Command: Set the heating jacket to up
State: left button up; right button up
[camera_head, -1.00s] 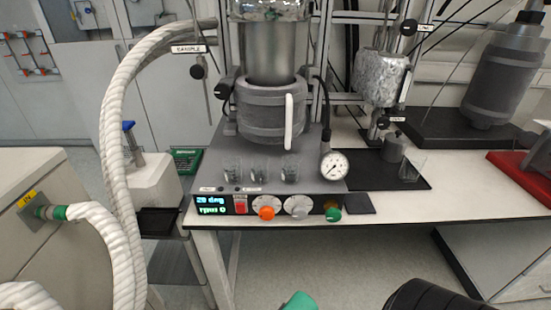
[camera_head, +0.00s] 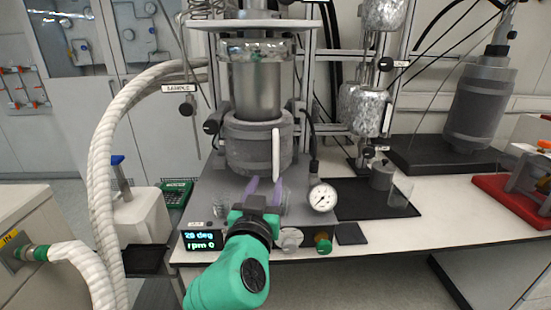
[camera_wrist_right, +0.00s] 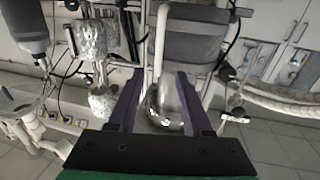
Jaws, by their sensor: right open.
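The heating jacket (camera_head: 246,151) is a grey cylinder below the shiny metal reactor vessel (camera_head: 255,86), at the lower end of its stand. Its upright white handle (camera_head: 276,151) faces me. My right gripper (camera_head: 264,187) is open, its two purple fingers pointing at the jacket just below and in front of the handle. In the right wrist view, which looks turned over, the jacket (camera_wrist_right: 185,48) and handle (camera_wrist_right: 161,38) lie beyond the open fingers (camera_wrist_right: 160,74). The handle is in line with the gap; I see no contact. My left gripper is not in view.
A pressure gauge (camera_head: 322,197) stands right of my right gripper. The control panel display (camera_head: 203,240) is at left, its knobs partly hidden by my arm. A thick white hose (camera_head: 104,180) curves along the left. A foil-wrapped vessel (camera_head: 362,108) hangs to the right.

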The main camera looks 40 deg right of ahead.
aim_at(276, 159)
jog(key=p+x, duration=0.4)
jog(key=x, duration=0.8)
jog(key=shift+w+d, duration=0.15)
jog(key=shift+d, duration=0.05)
jog(key=shift+w+d+f, duration=0.1)
jog(key=shift+w+d, duration=0.15)
jog(key=shift+d, duration=0.1)
grip_shut()
dwell(0.3)
